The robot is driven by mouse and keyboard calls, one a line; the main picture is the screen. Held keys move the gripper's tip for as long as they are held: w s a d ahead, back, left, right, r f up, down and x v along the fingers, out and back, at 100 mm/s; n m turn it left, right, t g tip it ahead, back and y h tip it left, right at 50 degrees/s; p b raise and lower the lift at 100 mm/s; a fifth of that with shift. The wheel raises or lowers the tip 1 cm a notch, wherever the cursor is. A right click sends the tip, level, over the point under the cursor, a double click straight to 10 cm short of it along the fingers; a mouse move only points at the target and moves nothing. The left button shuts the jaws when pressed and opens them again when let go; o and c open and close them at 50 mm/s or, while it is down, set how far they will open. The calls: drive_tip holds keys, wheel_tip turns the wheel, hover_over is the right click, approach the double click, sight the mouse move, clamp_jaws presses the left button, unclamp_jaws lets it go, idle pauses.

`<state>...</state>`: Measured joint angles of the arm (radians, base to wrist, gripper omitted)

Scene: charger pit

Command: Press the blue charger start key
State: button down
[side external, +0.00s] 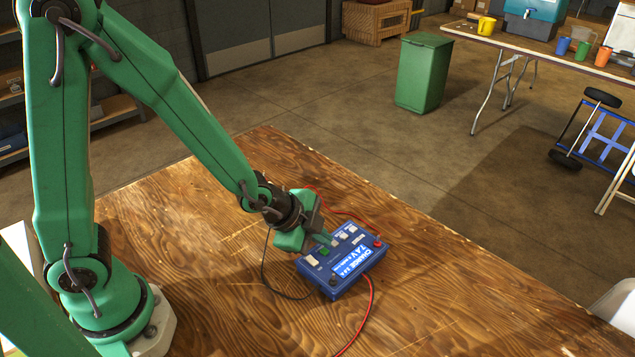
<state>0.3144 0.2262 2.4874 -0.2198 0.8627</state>
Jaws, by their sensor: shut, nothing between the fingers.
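The blue charger (341,284) lies on the wooden table, with a lit screen (353,264) that reads CHARGE and 7.4 V. A row of small keys runs along its edge nearest my arm: a pale key (313,260), a green key (323,251) and other pale keys (343,237). I cannot make out a blue key; my gripper may hide part of the row. My gripper (330,241) is shut and empty, its tips low over the key row near the green key. I cannot tell whether they touch the charger.
A red lead (371,300) and a black lead (263,270) run from the charger over the wooden table (440,285). The tabletop right of the charger is clear. A green bin (424,75) and a folding table (540,45) stand beyond on the floor.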

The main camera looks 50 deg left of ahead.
sight(321, 252)
drive_tip(key=shift+f, duration=0.8)
idle(1.3)
drive_tip(key=shift+r, duration=0.8)
drive_tip(key=shift+r, duration=0.15)
drive_tip(key=shift+r, duration=2.4)
